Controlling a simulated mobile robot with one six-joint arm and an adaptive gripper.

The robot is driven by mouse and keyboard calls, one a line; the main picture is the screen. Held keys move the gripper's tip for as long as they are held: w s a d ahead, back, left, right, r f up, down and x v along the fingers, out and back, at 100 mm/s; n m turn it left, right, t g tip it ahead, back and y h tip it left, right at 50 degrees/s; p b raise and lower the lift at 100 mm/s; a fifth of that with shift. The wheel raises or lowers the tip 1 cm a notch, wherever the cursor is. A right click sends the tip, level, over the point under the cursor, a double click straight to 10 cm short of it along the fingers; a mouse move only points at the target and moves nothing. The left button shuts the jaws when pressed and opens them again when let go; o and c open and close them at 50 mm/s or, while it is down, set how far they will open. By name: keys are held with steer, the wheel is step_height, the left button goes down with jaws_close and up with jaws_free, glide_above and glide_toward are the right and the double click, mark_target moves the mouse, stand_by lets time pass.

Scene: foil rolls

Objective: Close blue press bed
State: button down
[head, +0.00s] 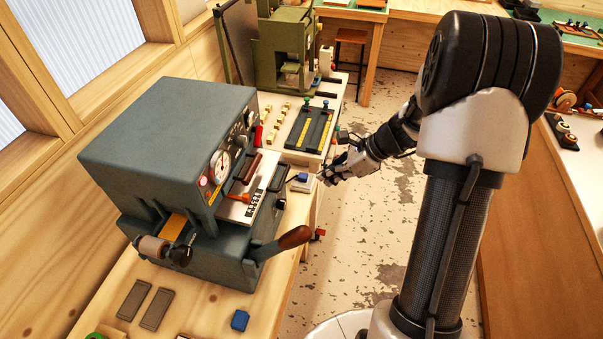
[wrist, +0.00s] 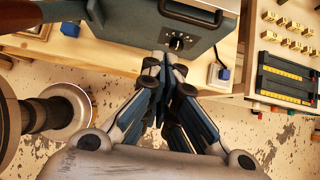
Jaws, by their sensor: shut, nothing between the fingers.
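The blue-grey press (head: 165,125) stands on the wooden bench, with a gauge and knobs on its front. A pale metal plate (head: 236,211) with a row of dark type shows at its front, apparently the bed, sticking out from under the head. How far out it is I cannot tell. A lever with a brown handle (head: 293,237) juts from the press's near side. My gripper (head: 333,175) is shut and empty, beyond the bench edge to the right of the press.
A blue block on a white pad (head: 302,180) lies between press and gripper. A dark rack with yellow strips (head: 309,129) and small yellow blocks lie farther along the bench. A blue block (head: 240,320) and two grey bars are in front. A green press (head: 285,45) stands behind. Floor to the right is free.

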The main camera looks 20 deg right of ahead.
steer(key=w+a+r+b+x, duration=0.1)
steer(key=x, duration=1.1)
steer(key=shift+a+b, duration=0.35)
steer(key=shift+b, duration=0.05)
steer(key=shift+w, duration=0.1)
steer(key=w+a, duration=0.1)
steer(key=a, duration=0.1)
steer(key=w+a, duration=0.2)
steer(key=shift+a, duration=0.1)
